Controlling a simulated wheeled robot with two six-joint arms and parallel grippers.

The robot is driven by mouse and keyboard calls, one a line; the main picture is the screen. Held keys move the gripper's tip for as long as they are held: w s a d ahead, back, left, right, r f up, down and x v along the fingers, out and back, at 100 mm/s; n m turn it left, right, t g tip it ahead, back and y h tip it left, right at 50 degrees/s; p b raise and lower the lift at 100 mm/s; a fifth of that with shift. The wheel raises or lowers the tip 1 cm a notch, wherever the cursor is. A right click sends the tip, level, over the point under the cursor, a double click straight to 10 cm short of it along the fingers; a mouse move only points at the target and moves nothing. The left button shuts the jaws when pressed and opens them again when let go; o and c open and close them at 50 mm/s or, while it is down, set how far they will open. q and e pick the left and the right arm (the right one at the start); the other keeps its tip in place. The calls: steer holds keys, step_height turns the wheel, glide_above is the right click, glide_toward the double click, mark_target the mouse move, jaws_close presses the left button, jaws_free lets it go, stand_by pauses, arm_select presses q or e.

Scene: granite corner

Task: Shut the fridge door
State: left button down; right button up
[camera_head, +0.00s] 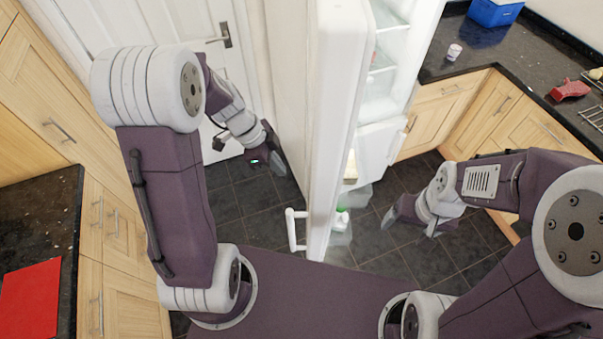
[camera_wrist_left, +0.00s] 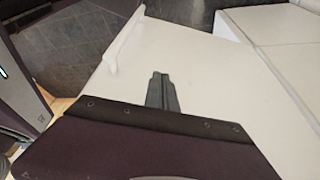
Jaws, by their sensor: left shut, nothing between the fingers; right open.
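The white fridge door (camera_head: 338,90) stands open, seen nearly edge-on in the head view. Its white bar handle (camera_head: 293,230) is on the left, outer face, near the bottom of the picture. The fridge's lit inside with shelves (camera_head: 385,65) shows to the right of the door. My left gripper (camera_head: 280,168) is shut and empty on the door's outer side. In the left wrist view its closed fingers (camera_wrist_left: 160,80) lie in front of the white door face (camera_wrist_left: 215,65), with the handle (camera_wrist_left: 123,42) beyond; contact cannot be told. My right gripper (camera_head: 402,226) is open on the inner side.
A white room door (camera_head: 180,25) is at the back left. Wooden cabinets with dark counters stand at both sides. A blue box (camera_head: 495,10), a small cup (camera_head: 454,52) and a red object (camera_head: 571,90) are on the right counter. Dark floor tiles (camera_head: 235,205) are clear left of the fridge door.

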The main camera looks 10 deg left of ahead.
arm_select(q)
steer(key=d+f+p, duration=0.3)
steer(key=d+f, duration=0.1)
steer(key=d, duration=0.1)
steer(key=shift+w+d+f, duration=0.15)
steer(key=shift+d+f, duration=0.15)
steer(key=shift+f, duration=0.05)
arm_select(e)
steer(key=shift+s+a+r, duration=0.1)
steer(key=shift+s+r, duration=0.15)
steer(key=shift+r, duration=0.65)
steer(key=shift+s+a+r, duration=0.1)
steer(key=shift+s+r, duration=0.15)
steer(key=shift+r, duration=0.65)
